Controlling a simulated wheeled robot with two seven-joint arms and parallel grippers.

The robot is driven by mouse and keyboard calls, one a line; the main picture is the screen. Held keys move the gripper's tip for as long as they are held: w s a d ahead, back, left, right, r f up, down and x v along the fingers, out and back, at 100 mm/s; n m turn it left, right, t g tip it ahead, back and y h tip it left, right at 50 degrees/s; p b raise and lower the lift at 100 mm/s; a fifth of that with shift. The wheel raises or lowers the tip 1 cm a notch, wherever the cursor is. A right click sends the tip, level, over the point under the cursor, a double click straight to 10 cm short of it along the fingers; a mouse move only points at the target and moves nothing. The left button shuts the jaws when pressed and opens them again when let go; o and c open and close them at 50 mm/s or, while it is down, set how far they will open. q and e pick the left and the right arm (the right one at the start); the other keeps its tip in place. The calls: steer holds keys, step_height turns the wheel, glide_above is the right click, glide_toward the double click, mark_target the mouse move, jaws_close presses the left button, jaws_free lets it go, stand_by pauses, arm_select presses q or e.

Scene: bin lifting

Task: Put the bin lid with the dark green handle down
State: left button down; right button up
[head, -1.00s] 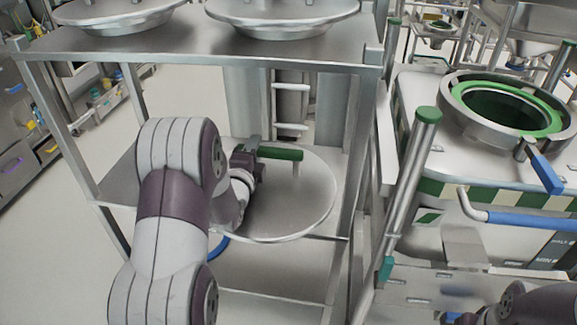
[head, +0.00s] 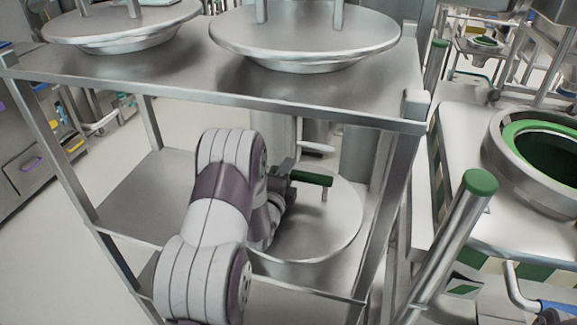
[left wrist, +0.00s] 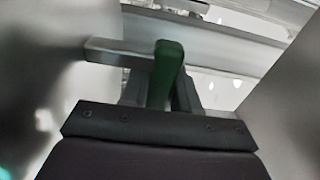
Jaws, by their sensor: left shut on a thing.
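The round metal bin lid (head: 335,225) with the dark green handle (head: 313,178) is at the middle shelf of the metal rack in the head view. I cannot tell whether it rests on the shelf or hangs just above it. My left gripper (head: 288,175) is shut on the green handle, at its left end. In the left wrist view the green handle (left wrist: 165,72) stands between the fingers. My arm hides the lid's left part. My right gripper is not in view.
The metal rack's top shelf (head: 190,75) carries two other lids (head: 305,35), above my left arm. A rack post (head: 385,215) stands right of the lid. A green-capped metal post (head: 450,240) and an open bin with a green rim (head: 510,135) are farther right.

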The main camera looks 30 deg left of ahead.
arm_select(q)
steer(key=shift+f, duration=1.3)
steer(key=shift+f, duration=0.15)
steer(key=c, duration=0.8)
jaws_free()
steer(key=shift+f, duration=0.15)
steer(key=shift+s+d, duration=0.1)
steer(key=shift+s, duration=0.1)
steer(key=s, duration=0.4)
steer(key=s+d, duration=0.1)
steer(key=s, duration=0.2)
steer(key=s+d+b, duration=0.1)
steer(key=s, duration=0.3)
steer(key=shift+s+d, duration=0.15)
steer(key=shift+s, duration=0.15)
